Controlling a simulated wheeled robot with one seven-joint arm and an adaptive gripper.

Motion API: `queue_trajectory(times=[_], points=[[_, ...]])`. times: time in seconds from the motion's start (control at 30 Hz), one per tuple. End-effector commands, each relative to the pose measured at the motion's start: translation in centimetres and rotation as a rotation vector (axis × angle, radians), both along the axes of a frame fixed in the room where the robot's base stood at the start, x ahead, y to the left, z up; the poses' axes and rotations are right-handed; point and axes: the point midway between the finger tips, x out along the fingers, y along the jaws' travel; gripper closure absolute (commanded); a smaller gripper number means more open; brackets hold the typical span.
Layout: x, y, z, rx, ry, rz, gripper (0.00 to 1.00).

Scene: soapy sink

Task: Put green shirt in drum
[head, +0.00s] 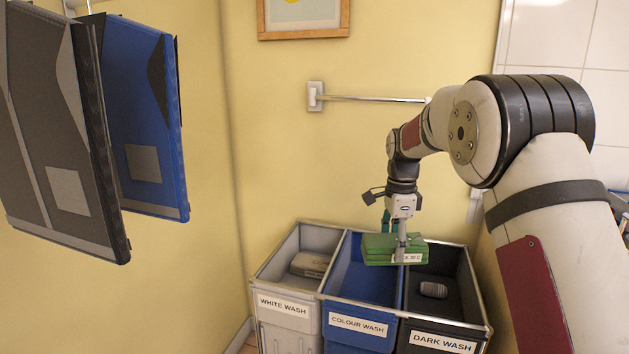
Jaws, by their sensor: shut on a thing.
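A green folded shirt (380,247) with a white label hangs in my gripper (402,240), over the hamper. My gripper is shut on it from above. The shirt is above the blue colour wash bin and partly over the dark wash bin. Whether it touches any rim I cannot tell. No drum can be made out in the head view.
A three-part hamper stands below: a white wash bin (284,306) with a beige folded item (310,264), a blue colour wash bin (358,329), and a dark wash bin (440,338) with a grey item (433,289). A rail (370,98) crosses the wall.

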Motion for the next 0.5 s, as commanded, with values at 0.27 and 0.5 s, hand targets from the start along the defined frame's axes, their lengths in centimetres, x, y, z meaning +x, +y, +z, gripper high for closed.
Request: queue_trajectory(times=[0.27, 0.5], points=[[-4.0, 0.0, -3.1, 0.0, 0.003, 0.367, 0.68], [-9.5, -0.1, -6.7, -0.001, 0.004, 0.803, 0.68]])
